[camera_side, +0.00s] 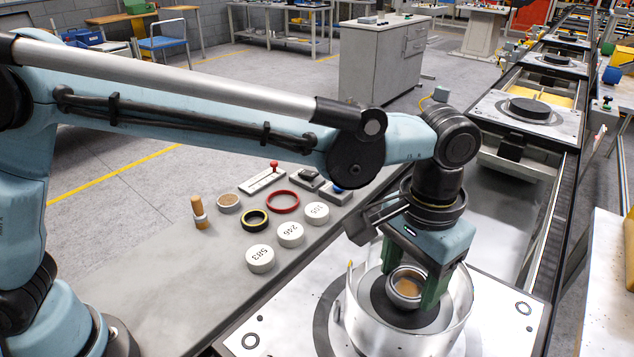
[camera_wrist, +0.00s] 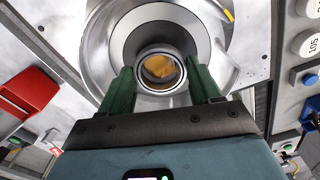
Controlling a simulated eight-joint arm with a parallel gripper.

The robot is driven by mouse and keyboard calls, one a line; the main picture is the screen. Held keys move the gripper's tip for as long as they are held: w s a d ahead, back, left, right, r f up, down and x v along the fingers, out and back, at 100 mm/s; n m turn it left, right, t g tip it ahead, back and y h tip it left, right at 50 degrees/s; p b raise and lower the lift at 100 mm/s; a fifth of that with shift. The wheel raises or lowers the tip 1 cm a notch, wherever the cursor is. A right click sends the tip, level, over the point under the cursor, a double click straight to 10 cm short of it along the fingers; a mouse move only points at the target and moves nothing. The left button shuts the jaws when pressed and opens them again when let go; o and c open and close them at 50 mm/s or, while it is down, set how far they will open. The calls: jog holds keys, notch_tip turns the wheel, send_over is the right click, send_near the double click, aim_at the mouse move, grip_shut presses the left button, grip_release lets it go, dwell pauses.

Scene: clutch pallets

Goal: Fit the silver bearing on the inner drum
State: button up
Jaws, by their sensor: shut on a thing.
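My gripper (camera_side: 410,287) has two green fingers shut on the silver bearing (camera_side: 407,294), a short ring with a tan middle. The bearing also shows between the fingertips in the wrist view (camera_wrist: 160,88). The gripper points down inside the open top of a wide, pale silver drum (camera_side: 352,318) on a pallet. Below the bearing is a dark round face (camera_side: 385,312), which looks like the inner drum; in the wrist view a grey round face (camera_wrist: 160,22) surrounds the bearing. I cannot tell whether the bearing touches it or is just above.
The drum wall closely surrounds my fingers. On the grey bench to the left lie several numbered white discs (camera_side: 291,234), a red ring (camera_side: 282,201), a black-and-yellow ring (camera_side: 254,220), a tan-filled ring (camera_side: 229,202) and a wooden-handled tool (camera_side: 199,211). More pallets (camera_side: 530,112) stand along the line behind.

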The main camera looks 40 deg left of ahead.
jog(key=shift+f, duration=0.55)
jog(key=o, duration=1.1)
notch_tip(320, 180, up, 13)
jog(key=w+a+n+t, duration=0.1)
jog(key=w+a+t, duration=0.1)
jog(key=a, duration=0.7)
jog(key=s+a+f+t, duration=0.1)
jog(key=s+a+f, duration=0.1)
jog(key=a, duration=0.5)
jog(key=s+a+f+n+t, duration=0.1)
jog(key=s+a+f+t, duration=0.1)
jog(key=a+f, duration=0.3)
jog(key=s+a+f+n+t, duration=0.1)
jog(key=s+a+f+t, duration=0.1)
jog(key=a, duration=0.8)
jog(key=shift+s+f, duration=0.75)
jog(key=shift+s, duration=0.3)
